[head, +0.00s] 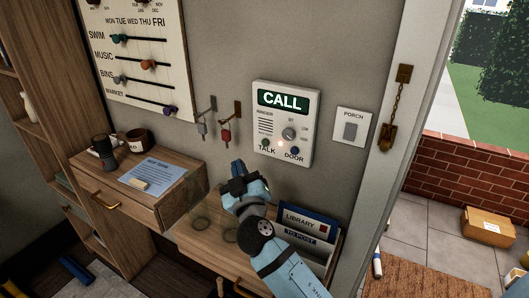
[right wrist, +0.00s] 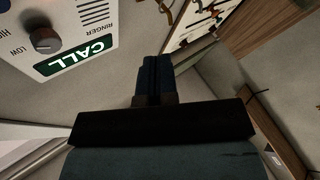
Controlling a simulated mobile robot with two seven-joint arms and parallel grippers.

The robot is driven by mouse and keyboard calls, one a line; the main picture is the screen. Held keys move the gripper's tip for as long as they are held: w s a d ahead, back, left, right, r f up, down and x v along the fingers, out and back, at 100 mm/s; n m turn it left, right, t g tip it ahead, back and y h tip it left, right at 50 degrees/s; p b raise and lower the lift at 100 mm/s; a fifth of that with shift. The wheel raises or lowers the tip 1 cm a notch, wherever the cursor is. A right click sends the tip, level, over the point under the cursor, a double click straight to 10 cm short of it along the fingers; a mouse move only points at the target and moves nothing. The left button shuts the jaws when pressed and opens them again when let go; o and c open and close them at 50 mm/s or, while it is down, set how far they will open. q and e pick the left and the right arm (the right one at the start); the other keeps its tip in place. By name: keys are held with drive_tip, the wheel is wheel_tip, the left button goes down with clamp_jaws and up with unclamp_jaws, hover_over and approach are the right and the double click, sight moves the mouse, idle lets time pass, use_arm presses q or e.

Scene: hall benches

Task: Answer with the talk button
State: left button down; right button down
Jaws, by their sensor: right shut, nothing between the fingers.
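The white intercom panel (head: 285,122) is on the wall, with a lit green screen reading CALL. The green talk button (head: 265,143) is at its lower left, above the word TALK. A dark blue door button (head: 295,151) is at its lower right, and a small light glows between them. My right gripper (head: 238,170) is shut and empty, below and left of the talk button and apart from it. In the right wrist view the shut fingers (right wrist: 153,75) point past the panel (right wrist: 75,30), which appears upside down; the talk button is out of that view. My left gripper is not in view.
A porch switch (head: 351,127) is right of the panel. Keys (head: 226,135) hang on hooks to its left. A letter holder (head: 310,222) stands on the cabinet below. A door chain (head: 395,110) hangs on the frame by the open doorway.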

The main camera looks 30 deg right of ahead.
sight(265, 142)
drive_tip(key=shift+d, duration=0.1)
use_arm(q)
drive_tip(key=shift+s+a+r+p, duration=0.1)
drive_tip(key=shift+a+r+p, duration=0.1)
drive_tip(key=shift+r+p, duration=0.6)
use_arm(e)
drive_tip(key=w+d, duration=0.1)
drive_tip(key=d, duration=0.1)
drive_tip(key=w+d, duration=0.2)
drive_tip(key=d, duration=0.1)
drive_tip(key=w+d, duration=0.1)
drive_tip(key=d, duration=0.1)
drive_tip(key=shift+w+d, duration=0.25)
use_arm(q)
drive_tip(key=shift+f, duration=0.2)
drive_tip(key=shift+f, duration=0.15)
use_arm(e)
drive_tip(key=shift+w+d, duration=0.1)
idle(1.0)
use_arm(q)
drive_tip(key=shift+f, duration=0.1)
use_arm(e)
drive_tip(key=shift+w+d, duration=0.1)
drive_tip(key=shift+d, duration=0.15)
